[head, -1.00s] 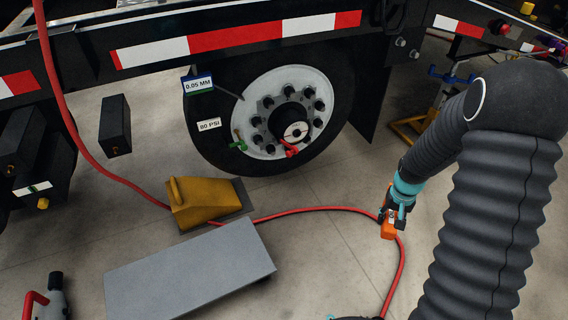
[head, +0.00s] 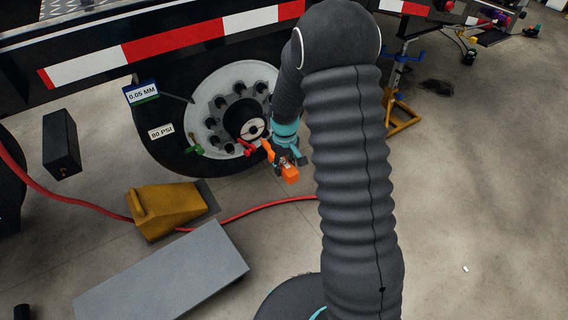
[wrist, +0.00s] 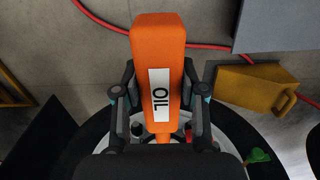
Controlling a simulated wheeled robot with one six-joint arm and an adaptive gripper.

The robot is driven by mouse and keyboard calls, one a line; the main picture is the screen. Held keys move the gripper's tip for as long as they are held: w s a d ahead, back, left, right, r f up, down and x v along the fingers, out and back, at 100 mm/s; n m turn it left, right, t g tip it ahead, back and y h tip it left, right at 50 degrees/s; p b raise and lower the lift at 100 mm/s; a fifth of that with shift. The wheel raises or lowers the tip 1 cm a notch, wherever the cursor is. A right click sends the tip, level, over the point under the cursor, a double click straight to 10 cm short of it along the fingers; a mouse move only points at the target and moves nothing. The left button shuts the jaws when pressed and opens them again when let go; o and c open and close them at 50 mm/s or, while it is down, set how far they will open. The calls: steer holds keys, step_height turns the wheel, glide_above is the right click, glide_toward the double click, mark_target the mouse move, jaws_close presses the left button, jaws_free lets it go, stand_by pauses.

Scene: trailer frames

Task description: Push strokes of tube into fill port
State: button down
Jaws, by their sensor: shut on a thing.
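An orange tube labelled OIL (wrist: 157,60) is held between the two fingers of my gripper (wrist: 160,92) in the wrist view. In the head view my gripper (head: 284,157) holds the tube (head: 290,174) just right of the wheel hub (head: 250,126). The tube's narrow orange end points up and left toward the hub. A red fitting (head: 247,148) sits at the hub's lower edge, close to that end. I cannot tell whether they touch, and I cannot make out the fill port itself. In the wrist view, my gripper hides much of the hub.
The tire bears cards reading 0.05 MM (head: 142,92) and 80 PSI (head: 161,131). A green fitting (head: 194,150) is on the wheel. A yellow chock (head: 170,208), red hose (head: 255,210) and grey slab (head: 165,280) lie below. A yellow-and-blue stand (head: 402,115) is behind my arm.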

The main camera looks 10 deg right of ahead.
stand_by(0.3)
steer(key=shift+w+a, duration=0.25)
steer(key=shift+w, duration=0.45)
steer(key=shift+w+a, duration=0.25)
steer(key=shift+w, duration=0.5)
steer(key=shift+w+a, duration=0.25)
steer(key=shift+w, duration=0.45)
